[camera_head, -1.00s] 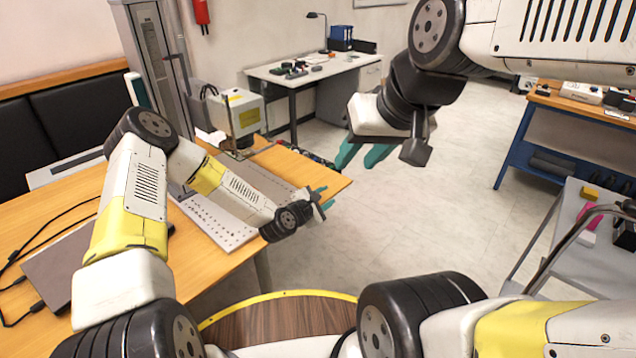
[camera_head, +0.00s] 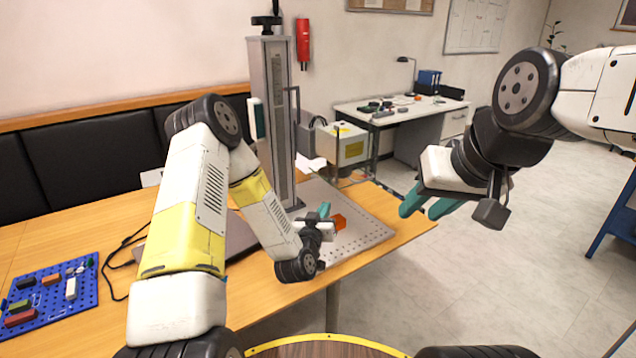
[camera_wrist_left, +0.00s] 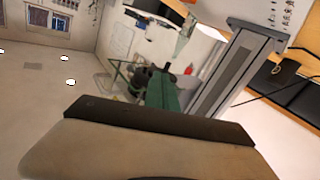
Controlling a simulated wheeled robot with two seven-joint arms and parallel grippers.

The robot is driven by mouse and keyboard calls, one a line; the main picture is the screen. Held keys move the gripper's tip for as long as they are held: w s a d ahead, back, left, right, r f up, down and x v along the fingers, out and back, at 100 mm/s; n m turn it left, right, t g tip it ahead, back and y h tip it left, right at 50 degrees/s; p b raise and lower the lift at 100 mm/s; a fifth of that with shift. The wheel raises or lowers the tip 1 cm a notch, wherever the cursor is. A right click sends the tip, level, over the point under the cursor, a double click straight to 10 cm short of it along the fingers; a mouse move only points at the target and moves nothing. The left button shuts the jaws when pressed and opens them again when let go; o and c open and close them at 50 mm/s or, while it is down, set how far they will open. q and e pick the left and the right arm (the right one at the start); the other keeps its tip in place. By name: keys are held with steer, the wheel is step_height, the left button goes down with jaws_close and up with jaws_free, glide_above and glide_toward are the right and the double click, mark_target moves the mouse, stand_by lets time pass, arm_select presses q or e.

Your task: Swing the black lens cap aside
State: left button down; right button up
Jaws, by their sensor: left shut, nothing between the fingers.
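The laser marker shows as a tall grey column (camera_head: 278,110) with a perforated base plate (camera_head: 365,236). I cannot make out the black lens cap in either view. My left gripper (camera_head: 324,211) is above the base plate, in front of the column, and is shut with nothing in it. An orange piece (camera_head: 339,223) shows just right of its fingers. In the left wrist view, the green fingers (camera_wrist_left: 162,92) point toward dark, unclear shapes beside the column (camera_wrist_left: 238,68). My right gripper (camera_head: 428,207) hangs empty over the floor, its green fingers apart.
A laptop (camera_head: 232,238) and cable lie on the wooden table (camera_head: 405,226). A blue pegboard with bricks (camera_head: 50,292) is at the left. A white desk (camera_head: 390,112) stands farther back. Open floor lies at right.

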arm_select(q)
steer(key=w+r+m, duration=0.1)
steer(key=w, duration=1.2)
steer(key=shift+w+d+m+t, duration=0.15)
steer(key=shift+d+m+t, duration=0.15)
steer(key=shift+a, duration=0.15)
